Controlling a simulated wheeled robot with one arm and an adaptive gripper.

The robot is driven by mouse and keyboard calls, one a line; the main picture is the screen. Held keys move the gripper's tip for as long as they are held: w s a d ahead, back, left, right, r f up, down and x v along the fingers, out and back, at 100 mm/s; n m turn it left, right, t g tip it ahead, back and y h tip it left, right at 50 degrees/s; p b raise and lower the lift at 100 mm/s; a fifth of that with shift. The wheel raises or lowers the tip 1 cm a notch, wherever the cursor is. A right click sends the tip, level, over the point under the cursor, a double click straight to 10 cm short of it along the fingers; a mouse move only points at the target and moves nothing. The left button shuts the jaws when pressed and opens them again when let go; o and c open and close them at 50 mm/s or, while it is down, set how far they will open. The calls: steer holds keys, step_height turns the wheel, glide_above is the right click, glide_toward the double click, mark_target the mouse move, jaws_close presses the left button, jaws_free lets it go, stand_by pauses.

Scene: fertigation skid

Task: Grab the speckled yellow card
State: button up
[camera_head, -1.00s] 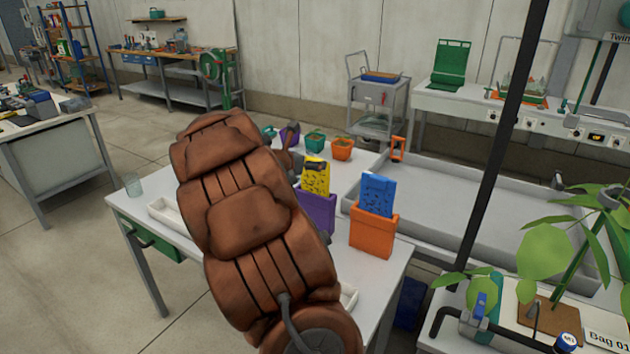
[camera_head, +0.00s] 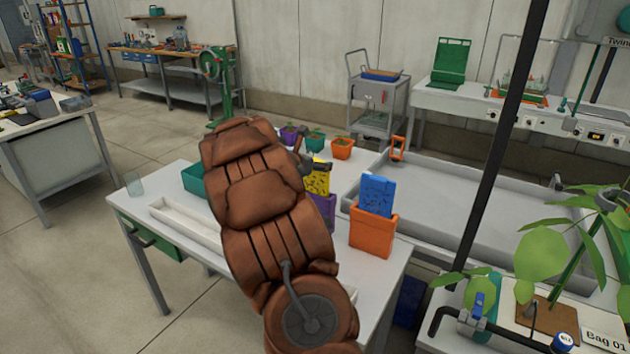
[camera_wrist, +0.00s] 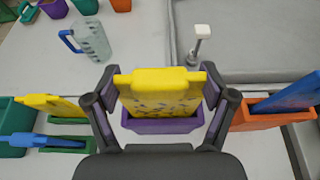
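The speckled yellow card (camera_wrist: 160,98) stands upright in a purple holder (camera_wrist: 160,124) in the middle of the wrist view. In the head view the card (camera_head: 318,183) shows just right of my arm, and the purple holder (camera_head: 324,212) is partly hidden by the arm. My gripper (camera_wrist: 160,76) is open wide, with one finger at each side edge of the card's upper part. The fingers are very close to the edges; I cannot tell whether they touch. In the head view a dark finger crosses near the card's top.
An orange holder (camera_head: 373,234) with a blue card (camera_head: 377,195) stands close on the right. Left in the wrist view are another yellow card (camera_wrist: 50,104) and a blue card (camera_wrist: 42,141) in green holders. A clear jug (camera_wrist: 92,42) and small pots stand behind.

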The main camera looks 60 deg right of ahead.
steer(key=c, duration=1.2)
steer(key=shift+r, duration=0.1)
